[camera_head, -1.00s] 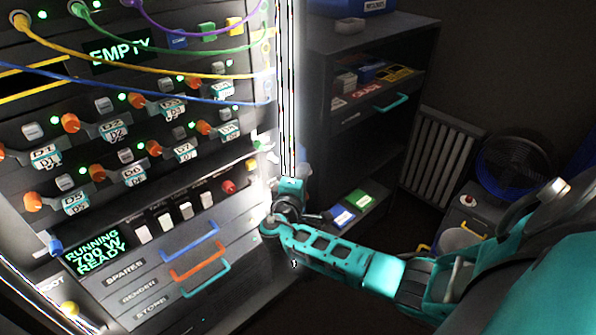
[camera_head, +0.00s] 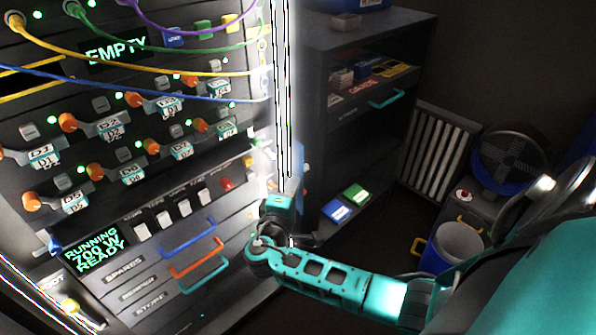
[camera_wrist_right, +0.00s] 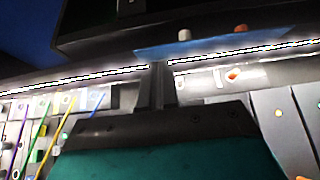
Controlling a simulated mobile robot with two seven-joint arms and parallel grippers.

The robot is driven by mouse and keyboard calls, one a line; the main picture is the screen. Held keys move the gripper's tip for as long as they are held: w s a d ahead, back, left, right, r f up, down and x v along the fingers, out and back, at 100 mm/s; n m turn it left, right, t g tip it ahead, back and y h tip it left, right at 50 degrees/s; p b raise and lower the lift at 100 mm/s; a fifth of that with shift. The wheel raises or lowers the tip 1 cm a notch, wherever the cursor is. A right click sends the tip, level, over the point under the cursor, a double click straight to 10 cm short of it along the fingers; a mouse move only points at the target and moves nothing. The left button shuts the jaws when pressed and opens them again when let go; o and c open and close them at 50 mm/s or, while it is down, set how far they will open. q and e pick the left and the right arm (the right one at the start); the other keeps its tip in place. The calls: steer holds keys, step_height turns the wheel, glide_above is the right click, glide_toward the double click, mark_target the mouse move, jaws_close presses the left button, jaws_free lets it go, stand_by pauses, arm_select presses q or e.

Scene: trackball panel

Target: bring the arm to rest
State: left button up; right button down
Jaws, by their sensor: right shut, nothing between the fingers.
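My right arm comes in from the right in the head view, bent at a joint low beside the rack. My right gripper (camera_head: 281,205) is at its end, in front of the rack's bright right edge. Its fingers are hard to make out there. In the right wrist view the dark fingers (camera_wrist_right: 157,86) are together with nothing between them, over the teal gripper body. The rack (camera_head: 115,270) carries cables, orange knobs, white switches and a screen (camera_head: 95,250) reading "RUNNING 700 W READY". My left gripper is not in view.
A dark shelf unit (camera_head: 355,60) stands behind the arm, with a blue box (camera_head: 338,211) and a green box (camera_head: 356,196) low down. A radiator (camera_head: 437,150), a fan (camera_head: 508,160) and a blue bucket (camera_head: 455,247) are at the right. Drawer handles (camera_head: 188,237) stick out near the gripper.

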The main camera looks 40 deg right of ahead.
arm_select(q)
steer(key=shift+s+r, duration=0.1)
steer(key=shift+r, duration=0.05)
arm_select(e)
steer(key=v, duration=0.6)
steer(key=s+a+f+g+y+p, duration=0.2)
steer(key=s+a+f+y+p, duration=0.4)
steer(key=f+y, duration=0.35)
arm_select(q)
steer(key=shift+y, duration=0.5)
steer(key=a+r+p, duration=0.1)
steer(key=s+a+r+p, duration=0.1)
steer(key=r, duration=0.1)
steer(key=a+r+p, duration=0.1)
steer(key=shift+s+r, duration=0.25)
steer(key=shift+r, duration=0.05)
arm_select(e)
steer(key=s+a+r+m+t+y, duration=0.2)
steer(key=s+a+r+m+y, duration=0.2)
steer(key=s+r+y, duration=0.3)
steer(key=shift+s+a+r, duration=0.5)
steer(key=shift+a+r, duration=0.15)
steer(key=shift+a, duration=0.25)
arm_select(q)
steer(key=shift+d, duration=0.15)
arm_select(e)
steer(key=shift+d, duration=0.1)
